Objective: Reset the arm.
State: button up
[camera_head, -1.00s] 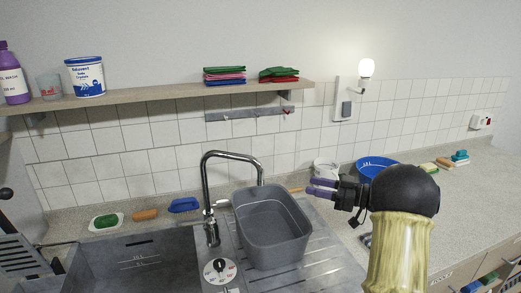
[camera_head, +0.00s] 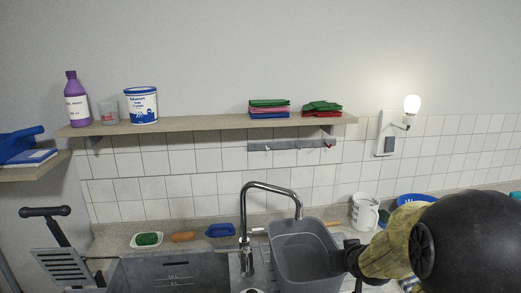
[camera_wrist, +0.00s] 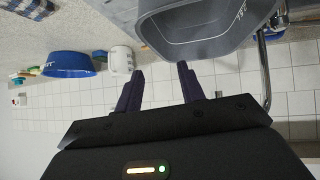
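My arm, with a yellow-green sleeve and black joint covers, fills the lower right of the head view. My gripper (camera_wrist: 160,78) shows in the wrist view as two purple fingers, spread apart with nothing between them. In the head view only its dark body shows, beside the right side of the grey basin, and its fingertips cannot be made out. The grey basin (camera_head: 303,243) stands by the sink under the tap. It also shows in the wrist view (camera_wrist: 205,42), past the fingertips.
A curved tap (camera_head: 243,215) rises beside the basin. A white jug (camera_head: 364,212) and blue bowl (camera_head: 415,199) stand right of it, near my arm. A shelf (camera_head: 200,126) holds a purple bottle (camera_head: 76,100), a tub (camera_head: 141,104) and folded cloths (camera_head: 269,110). The wall above is clear.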

jog(key=s+a+f+g, duration=0.2)
jog(key=s, duration=0.4)
jog(key=s+a+f+g, duration=0.1)
jog(key=s+a+g, duration=0.1)
jog(key=s, duration=0.5)
jog(key=s+a+f+g+p, duration=0.1)
jog(key=s+a+f+g, duration=0.1)
jog(key=s, duration=0.4)
jog(key=shift+s+a+f+m+g+y, duration=0.3)
jog(key=shift+s+a+g+y, duration=0.15)
jog(key=shift+g, duration=0.35)
jog(key=shift+w, duration=0.1)
